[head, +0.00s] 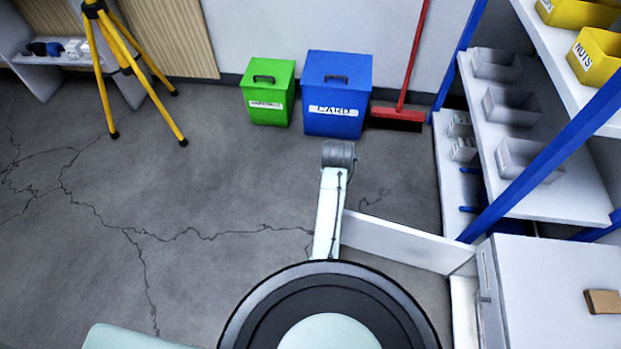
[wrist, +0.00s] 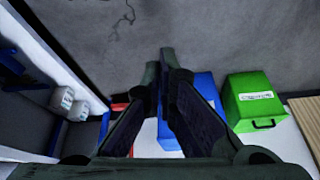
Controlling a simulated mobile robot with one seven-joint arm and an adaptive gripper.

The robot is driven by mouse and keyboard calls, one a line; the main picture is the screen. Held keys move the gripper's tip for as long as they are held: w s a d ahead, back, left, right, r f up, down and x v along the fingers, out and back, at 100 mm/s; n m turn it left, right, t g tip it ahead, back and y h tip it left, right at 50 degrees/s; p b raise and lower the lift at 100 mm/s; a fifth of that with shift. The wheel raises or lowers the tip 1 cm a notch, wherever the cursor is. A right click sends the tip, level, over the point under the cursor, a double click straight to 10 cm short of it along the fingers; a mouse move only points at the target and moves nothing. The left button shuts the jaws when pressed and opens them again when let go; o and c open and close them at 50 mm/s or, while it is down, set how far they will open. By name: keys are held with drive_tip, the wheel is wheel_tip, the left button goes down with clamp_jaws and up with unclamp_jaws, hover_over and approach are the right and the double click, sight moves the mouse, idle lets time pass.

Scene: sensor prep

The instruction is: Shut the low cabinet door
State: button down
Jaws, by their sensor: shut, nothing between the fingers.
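The low cabinet (head: 545,270) is white and stands at the lower right of the head view. Its white door (head: 405,243) stands wide open, sticking out to the left over the floor from the cabinet's far front corner. My pale arm reaches forward past the door's free left end and hides part of that end; I cannot tell whether they touch. In the wrist view my gripper (wrist: 166,58) is shut and empty, its fingertips over the grey floor. The door cannot be made out in the wrist view, and the fingers are not clear in the head view.
A green bin (head: 268,92), a blue bin (head: 337,92) and a red broom (head: 397,118) stand by the back wall. A shelf rack with blue posts (head: 530,150) is beyond the cabinet. A wooden block (head: 602,301) lies on the cabinet top. The left floor is mostly clear, with a yellow tripod (head: 137,75).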

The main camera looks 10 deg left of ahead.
wheel_tip(320, 180, down, 10)
drive_tip(key=s+p, duration=0.1)
drive_tip(key=shift+s+f+g, duration=0.25)
drive_tip(key=shift+s+g, duration=0.05)
drive_tip(key=shift+g, duration=0.1)
drive_tip(key=shift+s, duration=0.1)
idle(0.5)
